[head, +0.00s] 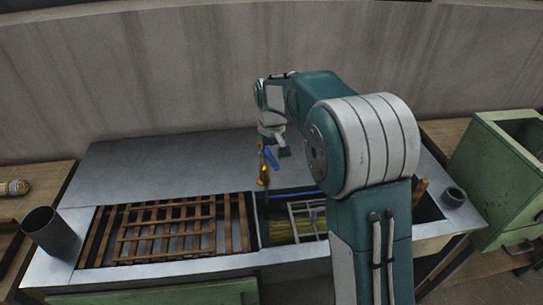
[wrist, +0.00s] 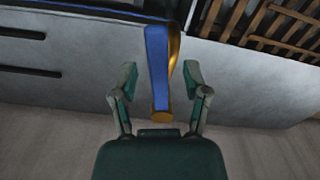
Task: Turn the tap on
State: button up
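The tap has a brass body (head: 263,174) and a blue lever handle (head: 272,158), and stands at the back edge of the sink basin in the head view. In the wrist view the blue handle (wrist: 157,60) and part of the brass body (wrist: 174,45) show close up. My gripper (wrist: 158,78) is open, with one finger on each side of the handle's end and a visible gap on both sides. In the head view my gripper (head: 283,150) is small and partly hidden at the tap, below my wrist.
A wooden slatted rack (head: 170,230) lies left of the basin. A bundle of straw (head: 295,228) in a light frame sits in the basin. A dark metal cylinder (head: 50,232) stands at the left, and a green cabinet (head: 495,175) at the right. A wall rises behind the metal counter (head: 170,165).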

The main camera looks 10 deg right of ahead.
aim_at(271, 159)
notch_tip(271, 159, up, 12)
dwell(0.6)
